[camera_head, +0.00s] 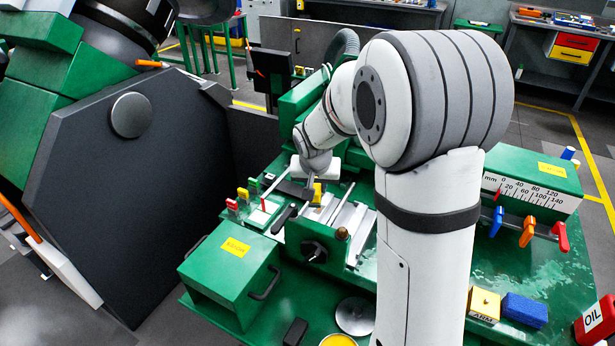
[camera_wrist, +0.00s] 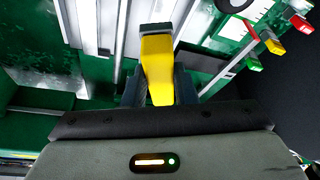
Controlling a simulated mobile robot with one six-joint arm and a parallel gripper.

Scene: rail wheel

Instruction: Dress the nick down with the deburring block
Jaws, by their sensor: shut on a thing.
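My gripper (camera_head: 316,180) is low over the green machine bed, beside pale metal rails (camera_head: 341,204). It is shut on a yellow block with a dark grey end, which I take to be the deburring block (camera_head: 318,194). In the wrist view the block (camera_wrist: 157,66) sits between the two dark fingers of my gripper (camera_wrist: 158,88), its dark end pointing away from the palm. The metal rails (camera_wrist: 108,28) lie beyond it. I cannot tell whether the block touches any surface. I cannot make out the nick in either view.
Small red, yellow and green handled pieces (camera_head: 243,194) stand left of my gripper. A green box (camera_head: 232,275) with a handle is at front left. A large dark panel (camera_head: 125,185) rises further left. A green mm-scale unit (camera_head: 530,185) and red oil can (camera_head: 596,320) are right.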

